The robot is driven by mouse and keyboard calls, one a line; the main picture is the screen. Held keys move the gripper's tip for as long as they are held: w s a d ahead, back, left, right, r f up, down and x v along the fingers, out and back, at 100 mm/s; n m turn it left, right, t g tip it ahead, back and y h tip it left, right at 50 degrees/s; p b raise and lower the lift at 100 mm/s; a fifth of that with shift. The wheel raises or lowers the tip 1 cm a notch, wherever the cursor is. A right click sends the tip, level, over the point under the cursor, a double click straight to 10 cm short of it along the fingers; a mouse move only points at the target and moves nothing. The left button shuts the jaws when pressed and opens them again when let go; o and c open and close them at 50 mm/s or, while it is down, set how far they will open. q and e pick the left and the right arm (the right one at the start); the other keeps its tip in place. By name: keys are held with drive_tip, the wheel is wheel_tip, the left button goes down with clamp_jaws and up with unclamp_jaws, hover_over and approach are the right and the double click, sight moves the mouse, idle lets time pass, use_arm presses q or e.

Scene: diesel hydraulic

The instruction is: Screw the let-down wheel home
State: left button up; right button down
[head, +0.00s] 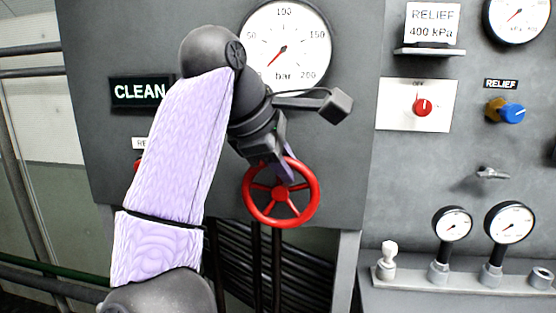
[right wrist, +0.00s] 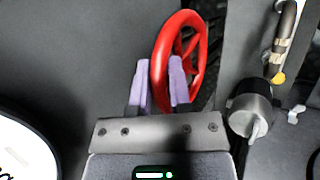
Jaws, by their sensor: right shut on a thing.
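The let-down wheel (head: 312,207) is a red spoked handwheel low on the grey panel, below the large bar gauge. My right gripper (head: 287,175) reaches it from above, at its upper rim. In the right wrist view the wheel (right wrist: 160,62) stands edge-on between the two purple fingers (right wrist: 160,85), which are shut on its rim. The wheel's stem and its seat behind it are hidden. My left gripper is in neither view.
A large bar gauge (head: 300,35) is above the wheel, partly behind my arm. To the right are a red knob (head: 422,107), a blue relief knob (head: 512,113) and a ledge (head: 460,280) with two small gauges. Dark pipes (head: 262,265) run below the wheel.

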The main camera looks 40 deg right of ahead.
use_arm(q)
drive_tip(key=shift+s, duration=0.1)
use_arm(e)
drive_tip(key=shift+s+d+r, duration=0.1)
drive_tip(key=shift+d+r, duration=0.05)
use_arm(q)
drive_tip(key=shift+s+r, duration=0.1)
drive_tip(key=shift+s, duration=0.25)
use_arm(e)
drive_tip(key=c, duration=0.6)
unclamp_jaws()
drive_tip(key=shift+s+d, duration=0.1)
drive_tip(key=shift+d, duration=0.05)
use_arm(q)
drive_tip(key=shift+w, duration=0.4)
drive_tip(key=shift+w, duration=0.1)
